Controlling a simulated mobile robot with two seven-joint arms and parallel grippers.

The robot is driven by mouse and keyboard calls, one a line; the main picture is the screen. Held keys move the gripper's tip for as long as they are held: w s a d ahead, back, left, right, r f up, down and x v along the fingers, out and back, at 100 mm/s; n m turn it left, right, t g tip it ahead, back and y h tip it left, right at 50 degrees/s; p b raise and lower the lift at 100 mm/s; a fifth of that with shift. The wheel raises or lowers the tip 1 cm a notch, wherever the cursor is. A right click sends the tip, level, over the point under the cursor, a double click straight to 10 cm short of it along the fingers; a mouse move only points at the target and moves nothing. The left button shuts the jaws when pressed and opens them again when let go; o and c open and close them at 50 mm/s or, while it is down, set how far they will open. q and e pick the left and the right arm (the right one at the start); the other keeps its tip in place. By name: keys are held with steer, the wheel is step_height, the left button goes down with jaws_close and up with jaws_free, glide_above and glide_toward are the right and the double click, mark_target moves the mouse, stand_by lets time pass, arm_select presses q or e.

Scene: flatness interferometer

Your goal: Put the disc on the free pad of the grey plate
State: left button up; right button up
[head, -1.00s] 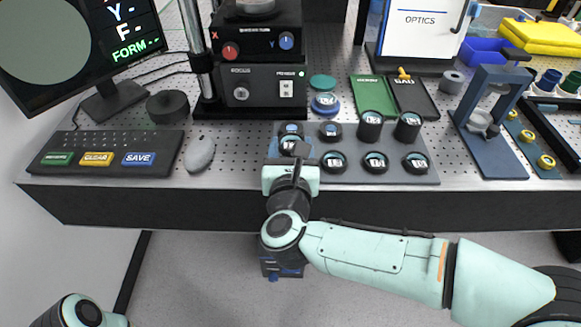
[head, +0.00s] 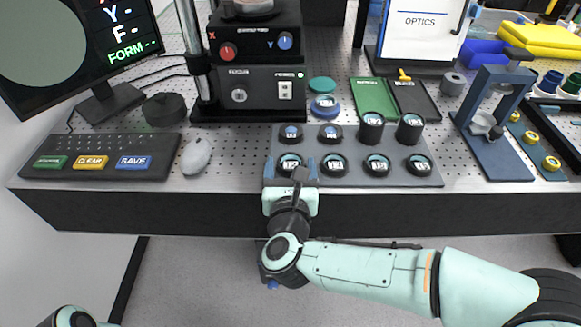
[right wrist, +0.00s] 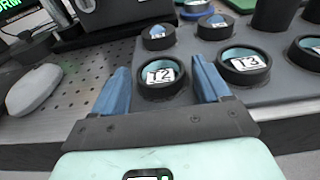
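The grey plate (head: 312,148) lies at the table's front edge and carries two rows of round black holders, the two back right ones taller. The front left holder (head: 290,164) has a pale teal disc in it with a white label; the disc also shows in the right wrist view (right wrist: 160,72). My right gripper (head: 290,178) is open, one blue finger on each side of this holder, with gaps visible; its fingers show in the right wrist view (right wrist: 160,92). I cannot tell which pad is free. My left gripper is out of view; only part of my left arm shows.
A grey mouse (head: 196,156) and keypad (head: 100,156) lie left of the plate. A blue round item (head: 324,107) and green and black trays (head: 374,97) stand behind it. A blue stand (head: 492,125) is on the right. Bare perforated table lies between mouse and plate.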

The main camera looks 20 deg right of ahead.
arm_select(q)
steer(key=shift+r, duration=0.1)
arm_select(e)
steer(key=shift+r, duration=0.1)
steer(key=shift+r, duration=0.15)
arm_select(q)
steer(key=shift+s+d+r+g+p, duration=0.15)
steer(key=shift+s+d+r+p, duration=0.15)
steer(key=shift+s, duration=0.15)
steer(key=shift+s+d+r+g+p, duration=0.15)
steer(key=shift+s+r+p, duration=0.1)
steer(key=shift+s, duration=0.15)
arm_select(e)
steer(key=v, duration=1.2)
